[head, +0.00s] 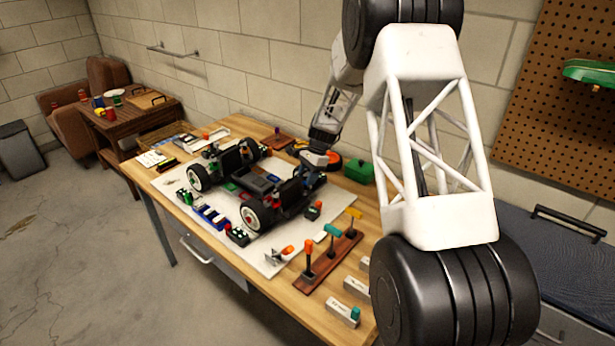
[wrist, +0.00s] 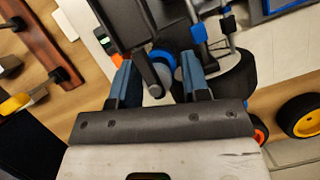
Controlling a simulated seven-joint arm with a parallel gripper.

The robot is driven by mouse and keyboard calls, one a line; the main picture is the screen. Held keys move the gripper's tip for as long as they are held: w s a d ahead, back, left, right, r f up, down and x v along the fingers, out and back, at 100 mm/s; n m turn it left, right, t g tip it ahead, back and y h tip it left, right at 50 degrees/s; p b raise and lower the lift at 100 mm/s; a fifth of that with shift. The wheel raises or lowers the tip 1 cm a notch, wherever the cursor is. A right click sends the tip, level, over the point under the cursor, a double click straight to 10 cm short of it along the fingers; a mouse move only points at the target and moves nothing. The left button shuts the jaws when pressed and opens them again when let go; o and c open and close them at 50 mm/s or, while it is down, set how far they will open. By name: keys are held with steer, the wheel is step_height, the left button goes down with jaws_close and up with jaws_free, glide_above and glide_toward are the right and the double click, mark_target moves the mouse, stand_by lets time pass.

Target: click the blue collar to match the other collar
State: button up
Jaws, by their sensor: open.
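The car (head: 250,183) stands on a white mat (head: 275,257) on the wooden bench. My gripper is at the car's far right end in the head view, where its fingers are too small to make out. In the wrist view my gripper (wrist: 158,78) is open, with its two blue-grey fingers apart. A round blue collar (wrist: 165,57) shows between the fingertips, around a dark rod end. I cannot tell whether the fingers touch the round collar.
A black tire (wrist: 230,75) is close to the right finger. A yellow-hubbed wheel (wrist: 303,116) lies farther right. In the head view, a tool rack (head: 325,262) with coloured handles and a green box (head: 358,171) stand on the bench. Small parts lie around the car.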

steer(key=shift+c, duration=0.4)
steer(key=c, duration=0.6)
steer(key=shift+o, duration=0.2)
steer(key=shift+w+a+n+g+h, duration=0.1)
steer(key=shift+n+g+h, duration=0.25)
steer(key=shift+n, duration=0.85)
steer(key=shift+a+n+g+h, duration=0.1)
steer(key=shift+n+g+h, duration=0.25)
steer(key=shift+n, duration=0.85)
steer(key=o, duration=0.6)
steer(key=shift+o, duration=0.2)
steer(key=shift+d, duration=0.1)
steer(key=v, duration=0.7)
steer(key=shift+r, duration=0.35)
steer(key=shift+w+d, duration=0.1)
